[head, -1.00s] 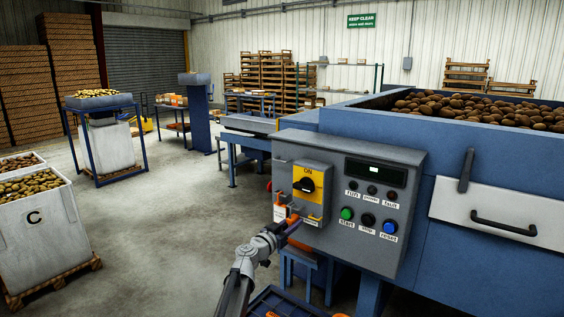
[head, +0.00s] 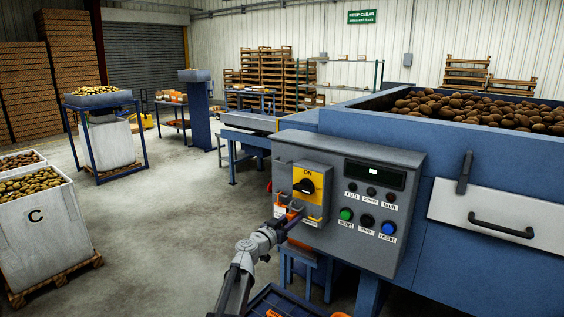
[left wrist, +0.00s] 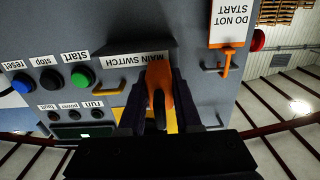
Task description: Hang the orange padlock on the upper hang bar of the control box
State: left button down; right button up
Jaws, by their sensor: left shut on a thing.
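My left gripper (head: 288,222) is in front of the lower left part of the grey control box (head: 400,160). In the left wrist view, where the box appears upside down, its fingers (left wrist: 158,104) are shut on the orange padlock (left wrist: 157,78). The padlock is in front of the main switch area and partly hides it. The upper hang bar (left wrist: 215,126) shows as a small bracket to the right of the fingers, apart from the padlock. A lower bar (left wrist: 212,69) is beside an orange hook with a "DO NOT START" tag (left wrist: 231,22). My right gripper is out of view.
The yellow main switch (head: 308,184) is on the box's left side, with several buttons to its right. A blue crate (head: 262,300) is below the arm. The blue grader (head: 470,145) stands behind and right. Open floor (head: 150,230) lies left.

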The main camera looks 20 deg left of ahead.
aim_at(283, 225)
pick_arm(q)
jog(key=shift+v, duration=4.5)
jog(key=shift+w+d, duration=0.1)
jog(key=shift+d, duration=0.1)
